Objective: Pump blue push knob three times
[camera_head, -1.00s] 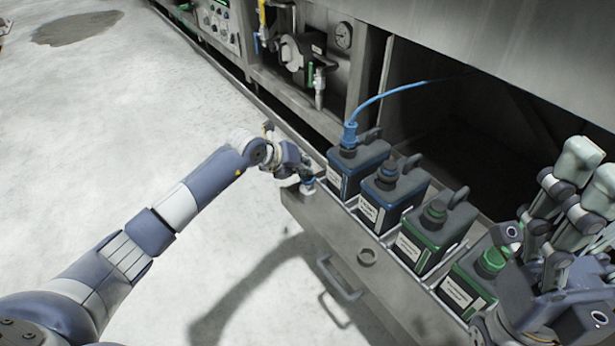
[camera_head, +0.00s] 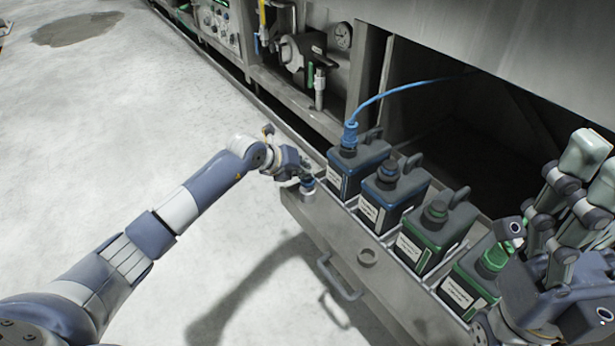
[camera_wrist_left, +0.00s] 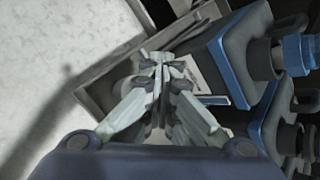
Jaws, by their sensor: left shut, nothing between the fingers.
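The blue push knob (camera_head: 307,185) is a small dark blue cap on a short grey cylinder at the near-left corner of the open drawer (camera_head: 345,240). My left gripper (camera_head: 303,175) is shut and empty, with its fingertips right at the knob's top; whether they touch it I cannot tell. In the left wrist view my left fingers (camera_wrist_left: 156,62) meet at their tips and hide most of the knob. My right gripper (camera_head: 590,172) is at the right edge of the head view, with its pale fingers apart and pointing up.
Two blue-labelled canisters (camera_head: 357,165) and two green-labelled canisters (camera_head: 435,230) stand in a row in the drawer, close beside the knob. A blue hose (camera_head: 395,90) rises from the first. The drawer's handle (camera_head: 340,280) faces the clear floor (camera_head: 150,130).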

